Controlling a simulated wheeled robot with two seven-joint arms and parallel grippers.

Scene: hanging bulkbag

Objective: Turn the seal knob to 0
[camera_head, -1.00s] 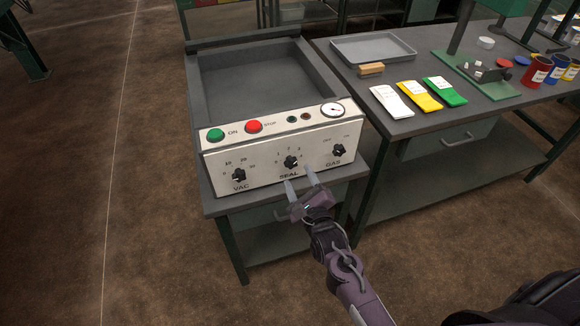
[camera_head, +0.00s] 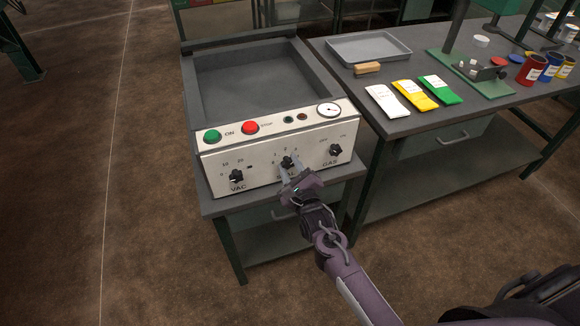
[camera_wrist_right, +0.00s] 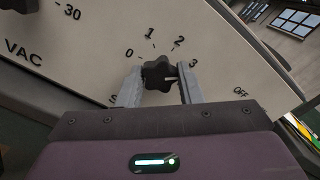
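The black seal knob (camera_head: 287,161) is the middle knob on the white front panel (camera_head: 212,160) of the machine. In the right wrist view the knob (camera_wrist_right: 158,73) is star-shaped, with marks 0, 1, 2 and 3 around it. A white mark on its right side points roughly toward 3. My right gripper (camera_head: 290,169) is at the knob, and its fingers (camera_wrist_right: 160,82) stand on either side of it. They look apart, with a small gap on the right. The SEAL label is mostly hidden. My left gripper is not in view.
The VAC knob (camera_head: 236,176) is to the left and the GAS knob (camera_head: 336,151) to the right. A green button (camera_head: 212,136), red button (camera_head: 250,127) and gauge (camera_head: 329,110) sit above. A bench (camera_head: 400,126) with cards and a tray (camera_head: 370,47) stands on the right.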

